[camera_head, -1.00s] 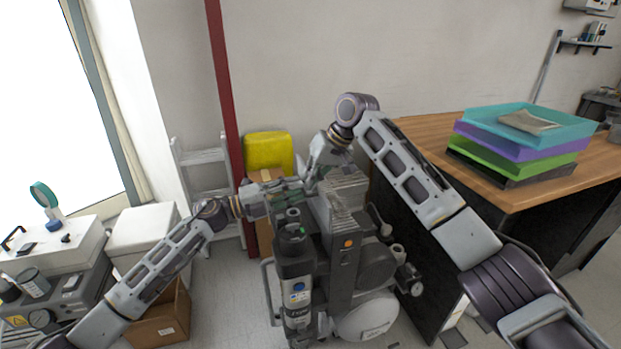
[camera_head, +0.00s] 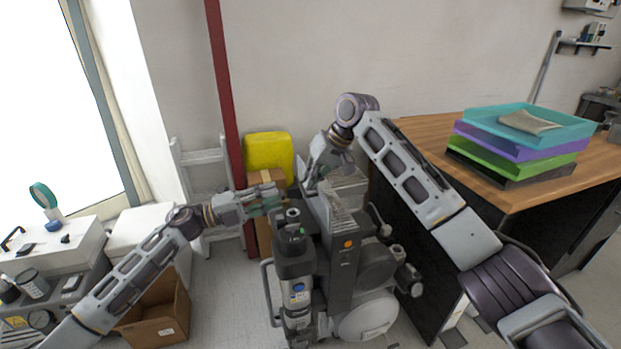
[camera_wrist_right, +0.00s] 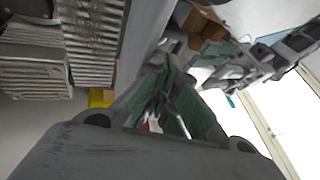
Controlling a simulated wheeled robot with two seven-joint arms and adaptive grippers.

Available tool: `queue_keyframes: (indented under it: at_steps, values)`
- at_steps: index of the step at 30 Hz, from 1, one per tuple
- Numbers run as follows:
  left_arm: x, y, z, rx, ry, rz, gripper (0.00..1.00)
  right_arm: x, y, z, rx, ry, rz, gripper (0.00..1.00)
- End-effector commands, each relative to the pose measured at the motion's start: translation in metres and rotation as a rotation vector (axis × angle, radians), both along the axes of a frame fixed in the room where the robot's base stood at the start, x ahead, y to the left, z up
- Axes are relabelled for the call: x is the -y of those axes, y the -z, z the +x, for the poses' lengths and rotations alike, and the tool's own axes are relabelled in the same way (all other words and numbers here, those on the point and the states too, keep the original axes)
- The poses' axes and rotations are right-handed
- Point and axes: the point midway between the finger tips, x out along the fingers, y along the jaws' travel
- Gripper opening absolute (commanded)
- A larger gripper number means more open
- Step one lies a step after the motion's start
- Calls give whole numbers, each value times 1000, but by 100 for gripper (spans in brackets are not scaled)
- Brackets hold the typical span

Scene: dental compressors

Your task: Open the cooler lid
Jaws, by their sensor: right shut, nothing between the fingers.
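No cooler lid can be made out for certain. A white box (camera_head: 138,228) at the left, partly hidden by my left arm, could be the cooler; its top looks closed. My left gripper (camera_head: 272,202) is right of it, beside the top of the grey compressor unit (camera_head: 345,245); its finger gap is unclear. My right gripper (camera_head: 313,178) is just behind the top of the unit, partly hidden. In the right wrist view its green-padded fingers (camera_wrist_right: 165,105) are shut with nothing between them.
An open cardboard box (camera_head: 160,318) lies on the floor at left. A wooden-topped desk (camera_head: 425,135) with stacked trays (camera_head: 520,145) stands at right, close to my right arm. Floor shows between box and compressor.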

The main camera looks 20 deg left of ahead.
Motion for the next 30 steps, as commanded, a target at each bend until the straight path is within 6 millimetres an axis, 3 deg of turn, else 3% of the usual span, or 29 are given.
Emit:
queue_keyframes:
  at_steps: [20, 30]
  values:
    - [-4, 1, -3, -3, -5, -7, 30, 0, 0, 0, 0, 0, 0, 0]
    - [-3, 2, 4, -47, -92, -108, 30, 0, 0, 0, 0, 0, 0, 0]
